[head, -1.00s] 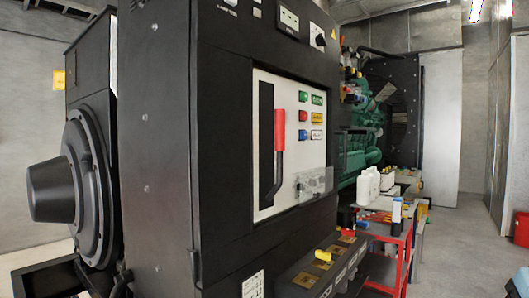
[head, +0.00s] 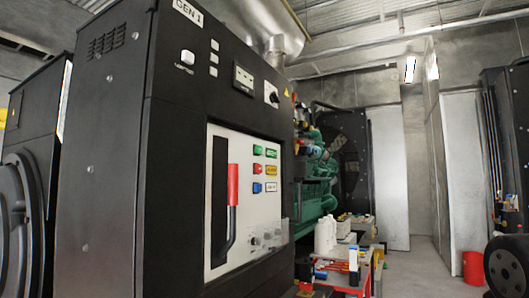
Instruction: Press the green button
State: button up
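The green button (head: 257,150) is at the top of a column of coloured buttons on the white panel (head: 246,215) of the black cabinet marked GEN 1, in the head view. A green label (head: 271,153) is to its right. Below it are a red button (head: 257,169) and a blue button (head: 257,187). A lever with a red grip (head: 232,185) is on the panel's left side. My gripper is not in the head view, so its place and state do not show.
A red cart (head: 345,280) with white bottles (head: 325,234) stands right of the cabinet, before a green engine (head: 318,180). An orange-red bin (head: 472,268) and a black wheel (head: 507,265) are at the lower right. Open floor lies between cart and bin.

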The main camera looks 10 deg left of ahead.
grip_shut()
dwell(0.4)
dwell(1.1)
